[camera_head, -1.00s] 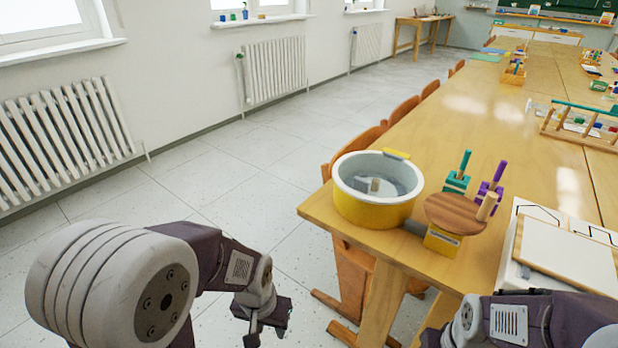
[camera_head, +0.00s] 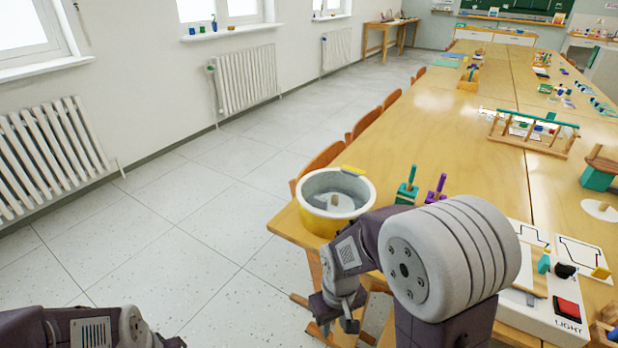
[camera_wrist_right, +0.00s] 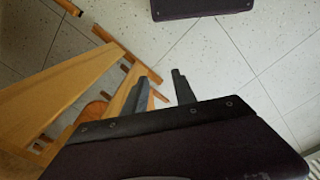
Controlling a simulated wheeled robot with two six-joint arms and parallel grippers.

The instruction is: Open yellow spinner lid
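The yellow spinner (camera_head: 311,217) is a round yellow tub with a pale grey rim, standing at the near left corner of the long table. A yellow tab (camera_head: 353,170) sits on its far rim. A peg shows in its grey middle; I cannot tell whether a clear lid covers it. My right arm hides its lower right side. My right gripper (camera_head: 338,318) hangs below and in front of the spinner, beside the table edge, pointing down. In the right wrist view its two fingers (camera_wrist_right: 160,76) are apart with nothing between them. My left arm is at the bottom left, its fingers cut off.
A green-handled piece (camera_head: 406,189) and a purple-handled piece (camera_head: 437,190) stand right of the spinner on the table (camera_head: 450,130). A white box marked LIGHT (camera_head: 545,325) is at the right. Chairs (camera_head: 322,158) line the table's left side. The floor at left is clear.

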